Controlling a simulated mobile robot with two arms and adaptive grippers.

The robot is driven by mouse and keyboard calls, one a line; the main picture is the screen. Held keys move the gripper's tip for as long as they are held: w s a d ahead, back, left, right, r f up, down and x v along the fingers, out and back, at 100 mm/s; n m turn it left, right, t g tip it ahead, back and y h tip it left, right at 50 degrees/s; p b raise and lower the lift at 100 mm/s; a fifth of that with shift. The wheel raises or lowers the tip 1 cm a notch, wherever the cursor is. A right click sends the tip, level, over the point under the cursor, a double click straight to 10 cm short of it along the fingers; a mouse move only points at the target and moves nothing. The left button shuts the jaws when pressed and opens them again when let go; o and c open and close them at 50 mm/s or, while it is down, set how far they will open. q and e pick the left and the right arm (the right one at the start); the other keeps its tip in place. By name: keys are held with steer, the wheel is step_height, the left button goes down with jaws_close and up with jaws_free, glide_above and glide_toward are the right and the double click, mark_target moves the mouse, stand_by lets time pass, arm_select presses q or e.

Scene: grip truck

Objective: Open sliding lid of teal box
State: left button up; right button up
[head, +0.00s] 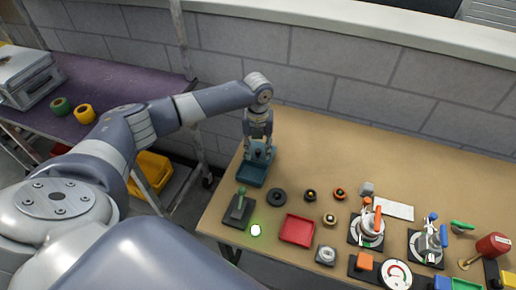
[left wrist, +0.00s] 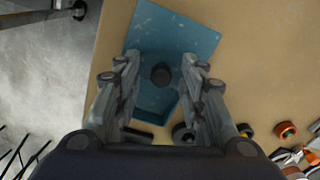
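The teal box (head: 251,174) stands at the left end of the wooden table in the head view. My left gripper (head: 258,150) is over it, pointing down, and hides part of its top. In the left wrist view the teal box (left wrist: 180,30) lies below the fingers, with a dark round knob (left wrist: 161,75) on its top. The left gripper (left wrist: 158,66) is open, one finger on each side of the knob, with gaps showing between. My right gripper is not in view.
A dark base with a green joystick (head: 239,207), a black ring (head: 277,197) and a red tray (head: 297,230) lie near the box. Several knobs and clamps fill the table's right part. The table behind the box's right side is clear. A purple bench (head: 110,102) stands left.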

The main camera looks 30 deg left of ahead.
mark_target(258, 151)
arm_select(q)
steer(key=shift+r, duration=0.15)
step_height(258, 151, up, 12)
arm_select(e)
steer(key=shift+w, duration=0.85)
arm_select(q)
steer(key=shift+f, duration=0.2)
